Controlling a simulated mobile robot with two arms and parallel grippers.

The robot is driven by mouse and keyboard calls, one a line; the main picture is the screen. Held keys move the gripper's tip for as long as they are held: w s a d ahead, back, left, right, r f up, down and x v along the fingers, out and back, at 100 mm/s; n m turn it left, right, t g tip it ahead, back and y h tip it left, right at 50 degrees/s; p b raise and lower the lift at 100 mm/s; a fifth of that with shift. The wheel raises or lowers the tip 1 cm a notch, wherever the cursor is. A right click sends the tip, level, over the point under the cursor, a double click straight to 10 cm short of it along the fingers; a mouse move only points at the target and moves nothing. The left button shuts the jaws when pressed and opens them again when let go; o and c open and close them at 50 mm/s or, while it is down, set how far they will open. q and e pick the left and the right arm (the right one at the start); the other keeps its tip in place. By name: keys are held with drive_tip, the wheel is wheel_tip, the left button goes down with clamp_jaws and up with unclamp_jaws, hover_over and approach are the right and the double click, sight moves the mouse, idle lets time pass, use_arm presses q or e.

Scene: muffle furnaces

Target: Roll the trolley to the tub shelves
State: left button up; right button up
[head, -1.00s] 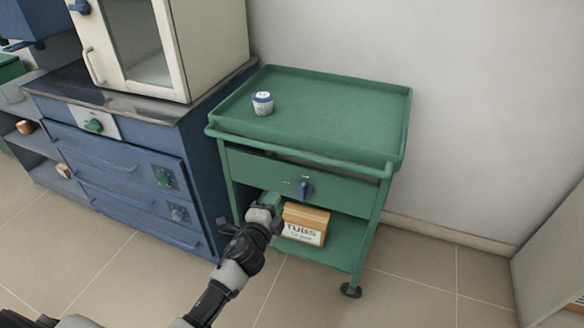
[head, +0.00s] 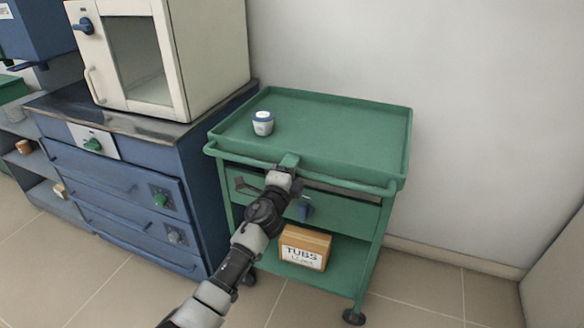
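The green trolley (head: 340,128) stands against the wall, right of the blue cabinet. It has a raised rim on top, a push rail (head: 345,180) along its front, a drawer (head: 345,211) with a blue knob and a lower shelf. My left gripper (head: 288,163) is at the left half of the rail, in front of the drawer. Its fingertips overlap the rail in the picture; I cannot tell whether they are closed around it. My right gripper is out of view.
A carton marked TUBS (head: 304,249) sits on the trolley's lower shelf. The blue cabinet (head: 185,155) with a cream furnace (head: 185,55) stands close on the left. Open shelves (head: 35,165) are at far left. The floor in front and right is clear.

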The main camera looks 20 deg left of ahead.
use_arm(q)
drive_tip(key=shift+w, duration=0.2)
clamp_jaws()
drive_tip(key=shift+d, duration=0.1)
